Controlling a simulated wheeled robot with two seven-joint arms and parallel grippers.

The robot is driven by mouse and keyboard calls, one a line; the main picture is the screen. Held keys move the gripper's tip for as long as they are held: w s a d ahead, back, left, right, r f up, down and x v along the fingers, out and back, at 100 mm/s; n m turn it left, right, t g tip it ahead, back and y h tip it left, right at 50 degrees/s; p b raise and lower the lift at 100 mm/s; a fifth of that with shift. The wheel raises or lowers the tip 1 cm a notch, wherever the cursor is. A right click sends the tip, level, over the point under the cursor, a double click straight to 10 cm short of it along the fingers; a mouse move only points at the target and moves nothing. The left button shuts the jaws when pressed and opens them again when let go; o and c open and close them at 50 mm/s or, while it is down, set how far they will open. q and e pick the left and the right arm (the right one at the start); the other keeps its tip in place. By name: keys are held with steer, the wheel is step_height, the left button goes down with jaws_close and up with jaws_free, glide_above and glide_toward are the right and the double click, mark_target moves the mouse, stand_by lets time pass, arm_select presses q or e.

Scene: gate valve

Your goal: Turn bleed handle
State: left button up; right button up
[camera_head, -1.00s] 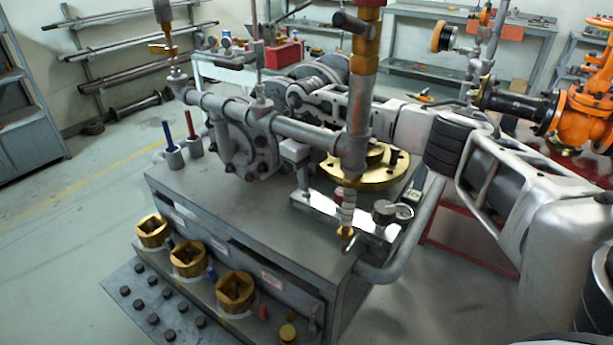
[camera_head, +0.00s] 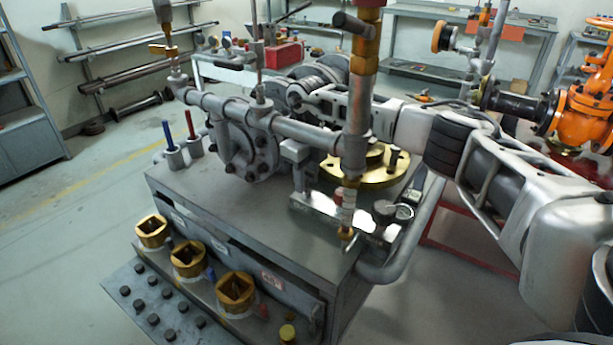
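I cannot tell for sure which part is the bleed handle. A dark bar handle (camera_head: 354,23) sticks out near the top of the thick brass-and-grey standpipe (camera_head: 358,105). A small fitting with brass at its end (camera_head: 346,232) hangs below that standpipe. My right arm comes in from the right and passes behind the standpipe. My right gripper (camera_head: 297,97) seems to be at its far end, behind the pipes; its fingers cannot be made out. My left gripper is out of view.
The grey bench (camera_head: 235,215) carries the pipework, a brass flange (camera_head: 375,168) and a bent grey rail (camera_head: 412,240). Brass square sockets (camera_head: 189,259) line its front. An orange valve (camera_head: 580,115) stands at right. The floor at left is clear.

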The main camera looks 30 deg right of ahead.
mark_target(307, 169)
step_height(307, 169, up, 16)
stand_by(0.5)
stand_by(0.3)
